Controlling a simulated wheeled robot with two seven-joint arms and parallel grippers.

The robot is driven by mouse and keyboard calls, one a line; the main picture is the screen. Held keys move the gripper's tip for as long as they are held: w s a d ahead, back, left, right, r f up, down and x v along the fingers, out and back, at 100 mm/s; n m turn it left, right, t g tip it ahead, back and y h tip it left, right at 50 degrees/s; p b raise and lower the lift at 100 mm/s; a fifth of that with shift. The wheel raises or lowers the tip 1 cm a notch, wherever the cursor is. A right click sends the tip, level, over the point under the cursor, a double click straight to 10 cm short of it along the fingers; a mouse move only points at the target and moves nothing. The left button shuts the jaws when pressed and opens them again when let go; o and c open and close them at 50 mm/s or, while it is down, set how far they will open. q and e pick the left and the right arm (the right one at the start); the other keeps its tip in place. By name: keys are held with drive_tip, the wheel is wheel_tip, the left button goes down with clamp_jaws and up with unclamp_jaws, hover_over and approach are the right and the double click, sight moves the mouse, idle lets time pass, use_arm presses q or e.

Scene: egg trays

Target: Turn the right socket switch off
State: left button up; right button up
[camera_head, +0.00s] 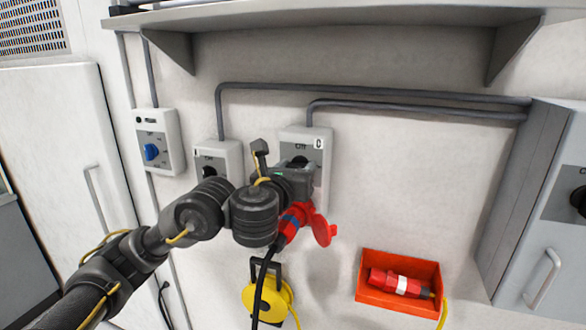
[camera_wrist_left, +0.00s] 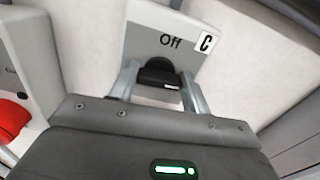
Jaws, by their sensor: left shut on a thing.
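The right socket (camera_head: 322,140) is a pale grey wall box with an "Off" label above its black rotary switch knob (camera_wrist_left: 158,72). It also shows in the left wrist view (camera_wrist_left: 140,38). My left gripper (camera_head: 300,162) reaches up to the front of this box. In the left wrist view its two fingers (camera_wrist_left: 158,82) are shut on the knob, one on each side. The knob's handle lies below the "Off" label; its exact angle is hard to read. In the head view my gripper hides most of the knob. My right gripper is not in view.
A red plug (camera_head: 291,222) with a black cable hangs under the right socket, beside an open red flap (camera_head: 323,230). Another socket (camera_head: 222,152) stands close to its left. A yellow cable reel (camera_head: 262,297) and an orange box (camera_head: 400,257) are below. A shelf (camera_head: 330,16) overhangs above.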

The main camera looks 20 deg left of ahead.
use_arm(q)
drive_tip(key=n, duration=0.4)
drive_tip(key=shift+f+b, duration=0.1)
drive_tip(key=shift+b, duration=0.3)
drive_tip(key=n+b, duration=0.1)
drive_tip(key=n, duration=0.3)
drive_tip(key=shift+a+f+n, duration=0.1)
drive_tip(key=shift+a+n, duration=0.05)
drive_tip(key=shift+n, duration=0.15)
drive_tip(key=n+b, duration=0.1)
drive_tip(key=n, duration=0.3)
drive_tip(key=shift+n, duration=0.3)
drive_tip(key=shift+f+n+b, duration=0.1)
drive_tip(key=shift+n+b, duration=0.55)
drive_tip(key=shift+n, duration=1.15)
drive_tip(key=o, duration=1)
drive_tip(key=shift+a, duration=0.1)
drive_tip(key=shift+s, duration=0.1)
